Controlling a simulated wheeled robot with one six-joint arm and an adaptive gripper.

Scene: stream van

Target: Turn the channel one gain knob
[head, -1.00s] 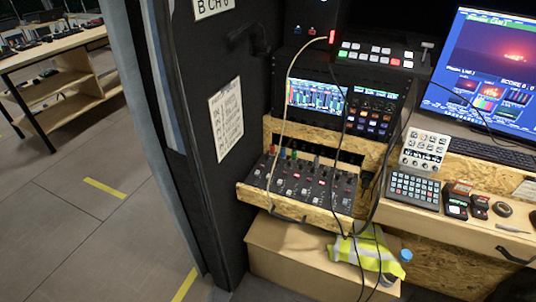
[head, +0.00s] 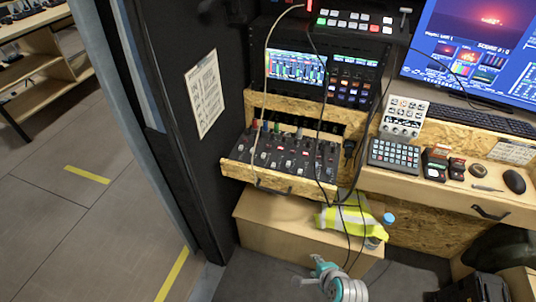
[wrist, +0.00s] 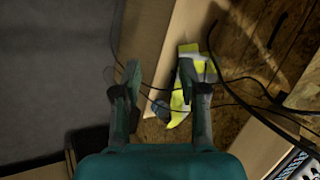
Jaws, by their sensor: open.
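The audio mixer (head: 285,158) is a dark panel with rows of small knobs. It sits in a pulled-out wooden drawer (head: 280,181) under the rack, with coloured plugs along its back edge. The channel one gain knob is too small to tell apart from the others. A corner of a panel with knobs shows at the lower right of the wrist view (wrist: 300,166). My gripper (wrist: 160,85) is open and empty, pointing down towards the box and vest. In the head view, my teal and grey arm end is low, below and in front of the drawer, apart from the mixer.
A cardboard-coloured box (head: 270,222) stands under the drawer with a yellow safety vest (head: 345,219) and a blue-capped bottle (head: 388,218). Black cables (head: 322,120) hang in front of the mixer's right side. A dark door edge (head: 190,130) stands on the left.

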